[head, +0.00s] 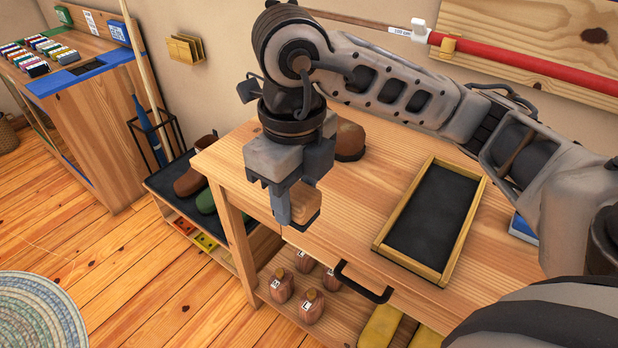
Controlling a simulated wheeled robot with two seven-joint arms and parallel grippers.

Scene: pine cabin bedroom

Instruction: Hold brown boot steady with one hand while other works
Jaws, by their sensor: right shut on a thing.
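My right gripper (290,215) points down over the front left part of the wooden workbench (345,215). It is shut on a tan wooden block with a dark underside (306,203), which looks like a brush. A rounded brown thing (350,141), likely the toe of the brown boot, shows on the bench just behind the gripper. The rest of it is hidden by my right arm and gripper. The gripper is apart from it. My left gripper is not in view.
A wooden tray with a dark lining (432,220) lies on the bench at right. A black drawer handle (362,283) juts from the front. Brown (188,182) and green (206,201) footwear stands on a low rack at left. Several brown bottles (312,307) stand below.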

